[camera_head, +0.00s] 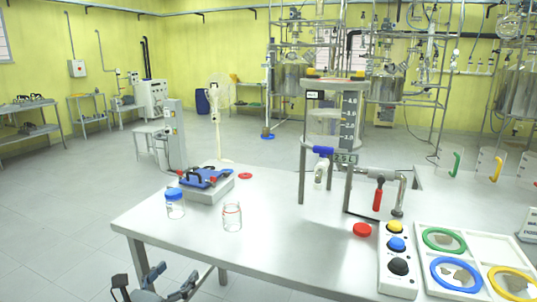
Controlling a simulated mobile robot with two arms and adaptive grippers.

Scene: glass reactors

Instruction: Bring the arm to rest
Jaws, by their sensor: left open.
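My left gripper (173,279) is at the bottom left of the head view, in front of the near left edge of the metal table (280,210). Its dark fingers are spread apart with nothing between them. It appears apart from the table and from everything on it. Most of the left arm is below the frame. My right gripper is not in the picture.
On the table stand a blue-capped jar (175,208), an open jar (232,217), a scale-like device (207,184), a red lid (362,230), a button box (398,262) and a tray with coloured rings (478,236). Floor (50,225) left of the table is clear.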

